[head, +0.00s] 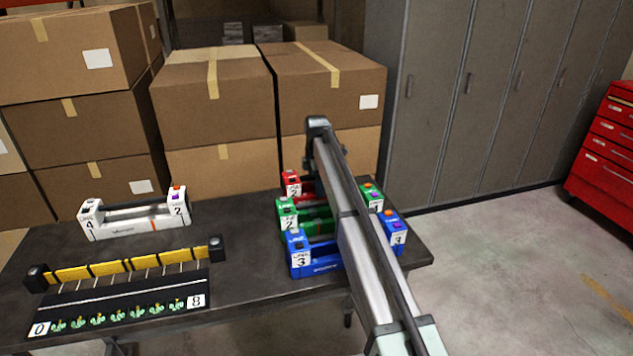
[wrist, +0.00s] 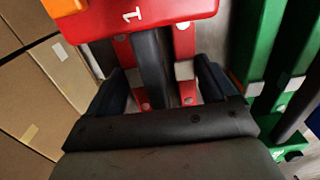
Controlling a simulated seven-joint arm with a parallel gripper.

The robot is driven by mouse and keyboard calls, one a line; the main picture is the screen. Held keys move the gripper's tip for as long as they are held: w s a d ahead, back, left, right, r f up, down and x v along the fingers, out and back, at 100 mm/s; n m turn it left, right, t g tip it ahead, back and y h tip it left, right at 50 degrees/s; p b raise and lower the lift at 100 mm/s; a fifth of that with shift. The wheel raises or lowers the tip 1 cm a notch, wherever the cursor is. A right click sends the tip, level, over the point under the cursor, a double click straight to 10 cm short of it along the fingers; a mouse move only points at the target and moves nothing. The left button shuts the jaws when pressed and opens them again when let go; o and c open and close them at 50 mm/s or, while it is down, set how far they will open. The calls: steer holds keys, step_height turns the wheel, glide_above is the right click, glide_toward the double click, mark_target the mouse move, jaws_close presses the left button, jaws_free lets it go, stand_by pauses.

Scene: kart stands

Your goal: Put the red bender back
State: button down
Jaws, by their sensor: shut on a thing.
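The red bender (head: 292,184) shows in the head view at the back of a row of benders on the dark table (head: 245,292), behind the green one. Its far end is hidden by my arm. In the wrist view its red end block (wrist: 150,14) carries a "1" and an orange piece, with red rails and a dark bar below. My gripper (wrist: 160,82) is shut on the red bender at this bar. In the head view my arm hides the gripper. I cannot tell whether the red bender touches the table.
The green bender (head: 288,213) and blue bender (head: 318,265) stand in front of the red one; the green also shows beside it in the wrist view (wrist: 258,45). A white bender (head: 135,226) and a yellow-black rack (head: 125,265) are left. Boxes (head: 330,88) and lockers (head: 430,100) stand behind.

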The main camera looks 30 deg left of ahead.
jaws_free()
steer(key=shift+f, duration=0.1)
step_height(320, 180, up, 12)
steer(key=shift+r, duration=0.15)
stand_by(0.5)
stand_by(0.5)
